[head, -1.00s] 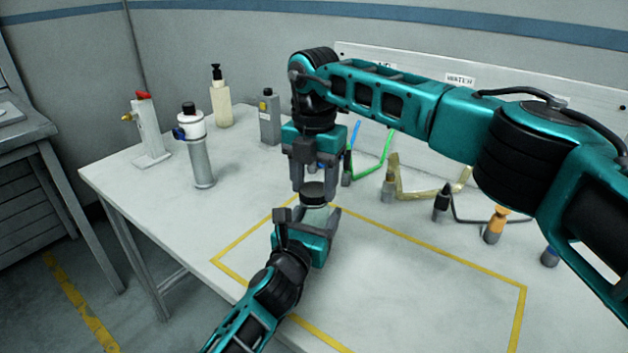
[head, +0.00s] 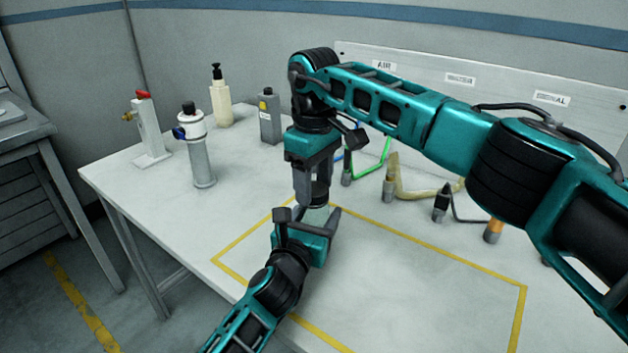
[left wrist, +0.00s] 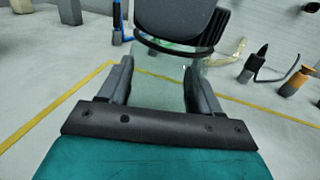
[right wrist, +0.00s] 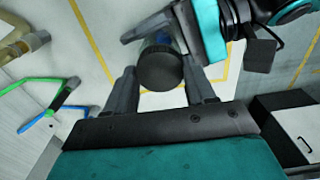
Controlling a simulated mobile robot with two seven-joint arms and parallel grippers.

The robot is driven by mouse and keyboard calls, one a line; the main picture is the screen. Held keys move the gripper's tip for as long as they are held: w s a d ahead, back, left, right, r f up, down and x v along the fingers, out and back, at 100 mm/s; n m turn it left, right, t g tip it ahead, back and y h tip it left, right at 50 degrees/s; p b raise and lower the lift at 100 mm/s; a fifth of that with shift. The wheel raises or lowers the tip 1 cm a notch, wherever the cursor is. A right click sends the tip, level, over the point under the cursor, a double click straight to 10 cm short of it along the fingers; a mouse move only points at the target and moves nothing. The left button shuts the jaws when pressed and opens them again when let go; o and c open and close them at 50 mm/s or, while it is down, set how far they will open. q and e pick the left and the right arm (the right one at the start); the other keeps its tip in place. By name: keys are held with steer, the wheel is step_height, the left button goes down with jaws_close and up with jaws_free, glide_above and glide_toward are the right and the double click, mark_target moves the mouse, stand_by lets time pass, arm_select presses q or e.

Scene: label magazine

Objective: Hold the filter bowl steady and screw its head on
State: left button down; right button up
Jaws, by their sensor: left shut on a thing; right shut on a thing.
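The filter bowl (left wrist: 155,92) is a clear, greenish cup. It stands upright inside the yellow outline, and a small part shows in the head view (head: 319,213). My left gripper (head: 308,226) is shut on it from the near side, one finger on each side. The black round head (right wrist: 160,70) sits on top of the bowl; its lower rim shows in the left wrist view. My right gripper (head: 314,193) points down from above and is shut on the head. The fingers hide much of both parts, and I cannot tell how far the thread is engaged.
A grey filter unit (head: 201,160), a red-handled valve (head: 148,130), a pump bottle (head: 221,100) and a grey box (head: 269,118) stand at the back left. Hoses with fittings (head: 390,185) lie along the labelled back panel. The outlined area right of the bowl is clear.

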steer(key=shift+m, duration=0.3)
steer(key=o, duration=1)
steer(key=shift+r, duration=0.1)
steer(key=shift+r, duration=2.2)
steer(key=shift+c, duration=0.4)
